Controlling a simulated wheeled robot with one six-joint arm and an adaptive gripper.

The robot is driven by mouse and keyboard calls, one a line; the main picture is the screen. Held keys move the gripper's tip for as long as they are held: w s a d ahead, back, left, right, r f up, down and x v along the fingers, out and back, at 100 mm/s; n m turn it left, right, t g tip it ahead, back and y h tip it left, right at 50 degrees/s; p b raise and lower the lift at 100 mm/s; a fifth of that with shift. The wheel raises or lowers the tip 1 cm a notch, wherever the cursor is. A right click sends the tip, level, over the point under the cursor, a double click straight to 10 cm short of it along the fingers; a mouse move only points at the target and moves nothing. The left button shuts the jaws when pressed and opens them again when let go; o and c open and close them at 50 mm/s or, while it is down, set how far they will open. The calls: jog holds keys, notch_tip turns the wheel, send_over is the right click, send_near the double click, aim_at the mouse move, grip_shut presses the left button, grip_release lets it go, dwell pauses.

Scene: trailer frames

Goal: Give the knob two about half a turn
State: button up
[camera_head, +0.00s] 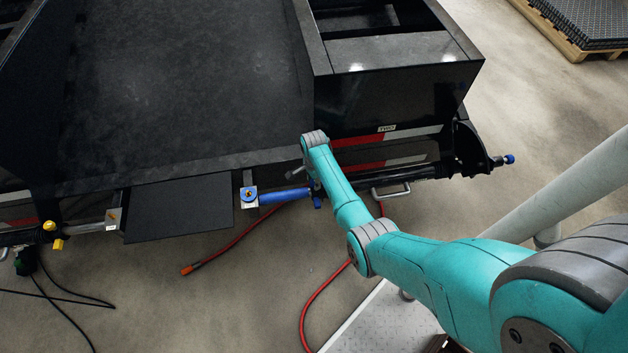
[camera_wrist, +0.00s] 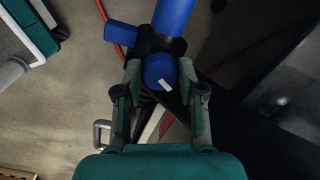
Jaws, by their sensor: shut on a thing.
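A round blue knob (camera_wrist: 158,68) with a short white mark sits between the fingers of my gripper (camera_wrist: 160,74) in the wrist view. The fingers press on it from both sides, and the mark lies slanted near its lower edge. In the head view my arm's wrist covers most of my gripper and the knob, at the trailer's front edge near a blue cylinder (camera_head: 285,196). A small plate reading "TWO" (camera_head: 387,128) is on the black trailer box to the right. The blue cylinder also shows above the knob in the wrist view (camera_wrist: 174,14).
A blue tab (camera_wrist: 121,32) sticks out left of the knob. The black trailer (camera_head: 180,90) fills the head view's upper left. Another blue knob (camera_head: 510,159) is on the bar's right end. A red hose (camera_head: 232,243) lies on the open concrete floor.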

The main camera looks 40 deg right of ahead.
jog(key=o, duration=1.1)
jog(key=shift+o, duration=0.2)
jog(key=shift+r, duration=0.1)
notch_tip(320, 180, up, 12)
